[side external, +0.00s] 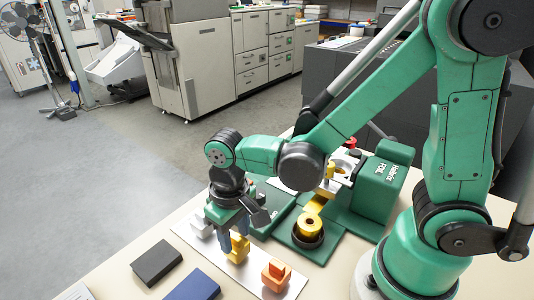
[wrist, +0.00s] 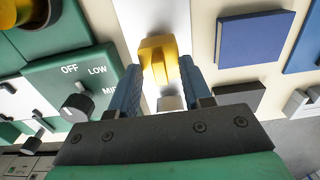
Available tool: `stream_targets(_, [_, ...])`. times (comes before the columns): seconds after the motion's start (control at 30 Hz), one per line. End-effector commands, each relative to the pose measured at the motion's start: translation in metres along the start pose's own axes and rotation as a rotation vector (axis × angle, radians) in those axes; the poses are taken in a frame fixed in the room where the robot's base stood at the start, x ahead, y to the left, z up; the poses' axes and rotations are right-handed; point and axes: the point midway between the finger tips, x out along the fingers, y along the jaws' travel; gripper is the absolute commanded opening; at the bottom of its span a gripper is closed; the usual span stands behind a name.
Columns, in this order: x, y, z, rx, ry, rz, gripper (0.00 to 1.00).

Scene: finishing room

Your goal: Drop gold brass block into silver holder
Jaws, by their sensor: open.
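The gold brass block (side external: 239,249) stands on a white strip (side external: 206,252) on the table. My gripper (side external: 233,232) is over it, with its blue fingers pointing down and open. In the wrist view, the gold block (wrist: 158,58) lies between the two open fingertips (wrist: 158,72); I cannot tell whether either finger touches it. A silver block (side external: 201,228) and a copper block (side external: 274,274) are on the same strip, on either side of the gold one. A silver metal part (side external: 344,163), perhaps the holder, is on the green foil machine (side external: 386,178), partly hidden by my arm.
A gold roll (side external: 312,226) sits in a dark ring beside the machine. A black pad (side external: 157,263) and a blue pad (side external: 193,287) lie at the front left. A green control panel with knobs (wrist: 76,105) is close to my left finger in the wrist view.

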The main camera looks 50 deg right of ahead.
Motion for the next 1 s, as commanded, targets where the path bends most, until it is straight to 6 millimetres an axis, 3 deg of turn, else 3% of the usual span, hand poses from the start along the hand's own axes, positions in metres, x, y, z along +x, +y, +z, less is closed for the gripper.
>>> stream_targets(0.03, [0.000,0.000,0.000,0.000,0.000,0.000,0.43])
stream_targets(0.2, [0.000,0.000,0.000,0.000,0.000,0.000,0.00])
stream_targets(0.47, [-0.005,0.000,0.000,0.000,0.000,0.000,0.00])
stream_targets(1.0, [-0.052,0.000,0.000,0.000,0.000,0.000,0.00])
